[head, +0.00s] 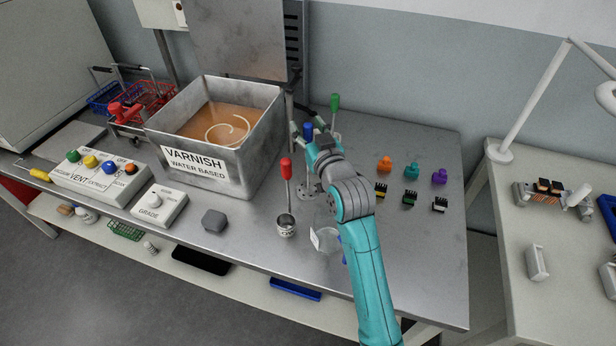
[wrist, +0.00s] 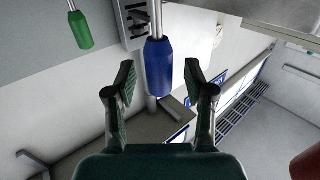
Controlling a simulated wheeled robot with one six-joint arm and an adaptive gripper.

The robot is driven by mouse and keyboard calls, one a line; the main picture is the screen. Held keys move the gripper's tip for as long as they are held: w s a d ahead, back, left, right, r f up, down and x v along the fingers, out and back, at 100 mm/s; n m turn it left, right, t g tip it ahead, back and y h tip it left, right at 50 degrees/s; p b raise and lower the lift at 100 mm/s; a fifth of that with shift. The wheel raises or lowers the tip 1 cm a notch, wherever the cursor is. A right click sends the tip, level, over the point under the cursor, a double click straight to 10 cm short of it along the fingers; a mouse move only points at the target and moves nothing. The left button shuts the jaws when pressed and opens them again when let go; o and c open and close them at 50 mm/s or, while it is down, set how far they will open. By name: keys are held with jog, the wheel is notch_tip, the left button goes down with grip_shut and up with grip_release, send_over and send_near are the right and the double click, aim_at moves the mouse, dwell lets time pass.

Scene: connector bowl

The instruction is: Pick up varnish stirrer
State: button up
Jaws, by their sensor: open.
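Several tools with coloured handles stand upright on the bench; which one is the varnish stirrer is not marked. The blue handle (head: 308,130) is at my gripper (head: 309,136), right of the varnish tank (head: 262,150). In the wrist view, the blue handle (wrist: 158,66) on its metal rod stands between the fingers of my open gripper (wrist: 159,83), with gaps on both sides. A green handle (head: 334,103) stands behind, also at upper left of the wrist view (wrist: 81,29). A red handle (head: 286,168) rises in front, above a small metal cup (head: 286,226).
A clear container (head: 325,238) stands beside my arm. Several coloured connectors (head: 411,170) stand in rows at the right. A grade dial box (head: 160,210) and a vent control box (head: 98,172) are at the left. The bench's right front is clear.

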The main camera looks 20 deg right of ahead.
grip_shut()
jog(key=shift+r, duration=0.15)
